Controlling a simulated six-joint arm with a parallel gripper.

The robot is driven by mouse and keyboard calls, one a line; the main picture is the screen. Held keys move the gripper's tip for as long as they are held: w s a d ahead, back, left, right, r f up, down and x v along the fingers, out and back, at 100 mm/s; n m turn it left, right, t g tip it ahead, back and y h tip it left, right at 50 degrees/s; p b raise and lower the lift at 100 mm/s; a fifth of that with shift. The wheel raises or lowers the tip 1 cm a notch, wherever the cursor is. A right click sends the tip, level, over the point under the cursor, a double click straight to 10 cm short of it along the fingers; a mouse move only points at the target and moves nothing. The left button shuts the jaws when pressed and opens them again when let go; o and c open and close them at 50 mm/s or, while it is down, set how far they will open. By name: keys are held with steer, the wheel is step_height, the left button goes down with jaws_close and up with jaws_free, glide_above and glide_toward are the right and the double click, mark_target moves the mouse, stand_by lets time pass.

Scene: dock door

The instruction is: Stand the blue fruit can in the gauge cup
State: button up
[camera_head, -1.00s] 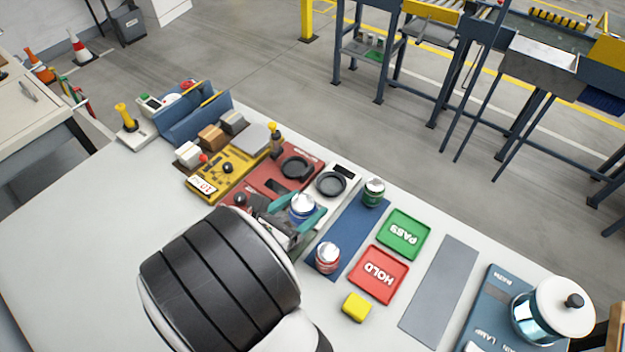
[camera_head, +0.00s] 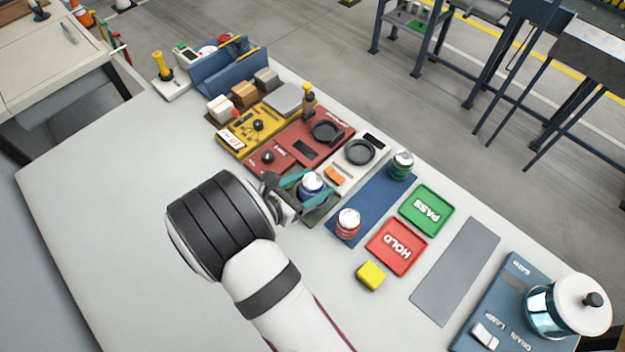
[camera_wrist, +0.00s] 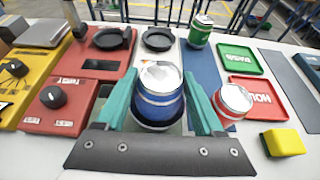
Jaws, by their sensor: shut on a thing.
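The blue can (camera_head: 311,187), with a silver top, stands upright between the teal fingers of my gripper (camera_head: 304,193). In the wrist view the fingers of my gripper (camera_wrist: 159,104) are shut on both sides of the blue can (camera_wrist: 158,92). Its base is partly hidden, so I cannot tell whether it touches anything below. Two dark round cups lie beyond it: one on the red device (camera_head: 326,132) and one on the white device (camera_head: 359,151). Both look empty. I cannot tell which is the gauge cup.
A red can (camera_head: 347,223) and a green can (camera_head: 401,165) stand on a blue mat (camera_head: 372,200). A green PASS tray (camera_head: 426,209), a red HOLD tray (camera_head: 396,247) and a yellow block (camera_head: 371,276) lie to the right. A yellow device (camera_head: 262,128) is at left.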

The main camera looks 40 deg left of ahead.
steer(key=o, duration=1.5)
steer(key=shift+f, duration=0.1)
steer(key=shift+o, duration=0.2)
steer(key=r+v, duration=0.1)
steer(key=v, duration=1.1)
steer(key=w+d+r+m+g+h, duration=0.2)
steer(key=w+d+m+g+h, duration=0.1)
steer(key=d+m, duration=0.4)
steer(key=w+d+r+m+g+h, duration=0.25)
steer(key=w+d+m, duration=0.2)
steer(key=d, duration=0.45)
steer(key=w+d+r+m+g+h, duration=0.2)
steer(key=w+d+r+m+g, duration=0.1)
steer(key=d+m, duration=0.4)
steer(key=s+d+r+m+g+y, duration=0.1)
steer(key=s+d+m+y, duration=0.3)
steer(key=m, duration=0.7)
steer(key=s+d+r+m+g+y, duration=0.1)
steer(key=s+d+m+g+y, duration=0.3)
steer(key=s+d+m, duration=0.3)
steer(key=m+y, duration=0.1)
steer(key=m, duration=0.4)
steer(key=shift+d+r, duration=0.15)
steer(key=shift+r, duration=0.25)
steer(key=shift+s, duration=0.1)
